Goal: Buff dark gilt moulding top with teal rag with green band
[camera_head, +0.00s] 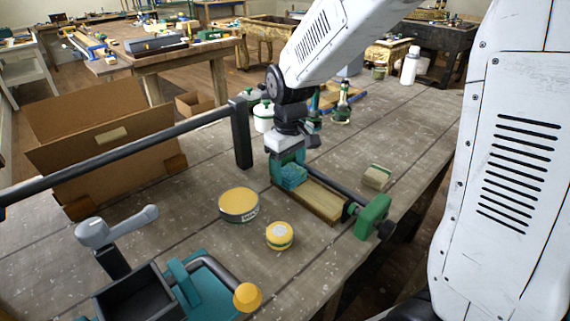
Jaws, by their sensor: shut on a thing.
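My gripper (288,160) points down at the middle of the bench and is shut on a bunched teal rag (293,177). The jaws partly hide the rag, and I cannot make out its green band. The rag is at the far left end of a golden-brown moulding (318,201); whether it presses on the top or hovers just above it I cannot tell. The moulding lies in a clamp with a dark bar and a green end (372,216) at its near right end.
A yellow-topped tin (239,204) and a smaller yellow tin (280,236) stand left of the moulding. A small green-edged block (377,177) lies to its right. A dark rail (130,150), cardboard box (105,135) and white-green jar (263,116) stand farther left and behind.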

